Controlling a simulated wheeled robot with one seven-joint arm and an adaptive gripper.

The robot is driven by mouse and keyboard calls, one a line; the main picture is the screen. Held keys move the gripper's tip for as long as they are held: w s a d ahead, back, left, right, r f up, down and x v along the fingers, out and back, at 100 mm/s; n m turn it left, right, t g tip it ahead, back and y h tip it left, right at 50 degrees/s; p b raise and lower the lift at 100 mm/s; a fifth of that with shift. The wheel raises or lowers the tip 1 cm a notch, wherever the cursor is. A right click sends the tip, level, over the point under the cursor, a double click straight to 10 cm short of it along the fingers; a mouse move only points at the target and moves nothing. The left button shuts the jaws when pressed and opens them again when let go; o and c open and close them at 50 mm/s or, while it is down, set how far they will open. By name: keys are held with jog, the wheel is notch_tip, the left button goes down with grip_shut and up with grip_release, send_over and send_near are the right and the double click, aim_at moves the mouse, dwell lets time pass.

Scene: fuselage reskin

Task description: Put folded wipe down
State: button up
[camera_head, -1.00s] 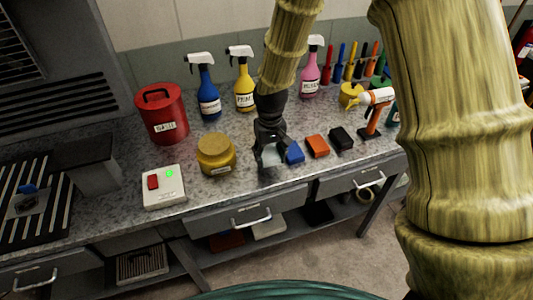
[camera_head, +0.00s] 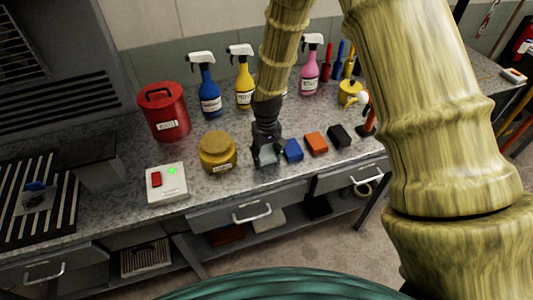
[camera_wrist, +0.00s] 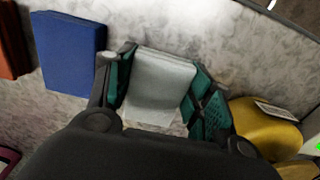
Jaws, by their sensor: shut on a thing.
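The folded wipe (camera_wrist: 160,85) is a pale grey-white block between the two green-padded fingers of my gripper (camera_wrist: 165,95) in the wrist view. My gripper is shut on it. In the head view my gripper (camera_head: 267,157) is low over the front part of the speckled worktop (camera_head: 215,190), with the wipe (camera_head: 268,154) showing pale between the fingers. The wipe is at or just above the surface; I cannot tell whether it touches. A blue block (camera_head: 292,150) lies close to the right of it, and shows left of the gripper in the wrist view (camera_wrist: 68,52).
An orange block (camera_head: 316,144) and a black block (camera_head: 340,135) continue the row rightward. A yellow jar (camera_head: 218,152) stands left of my gripper. A white switch box (camera_head: 167,184), red can (camera_head: 164,112) and spray bottles (camera_head: 208,90) stand further left and behind.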

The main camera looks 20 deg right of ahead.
aim_at(266, 155)
jog(key=shift+f, duration=0.6)
jog(key=shift+s, duration=0.1)
jog(key=o, duration=1.3)
jog(key=shift+c, duration=0.2)
jog(key=shift+r, duration=0.1)
notch_tip(266, 155, up, 12)
jog(key=b, duration=0.4)
jog(key=shift+a+f+b, duration=0.15)
jog(key=shift+f+b, duration=0.1)
jog(key=shift+b, duration=0.05)
jog(key=shift+s+f, duration=0.1)
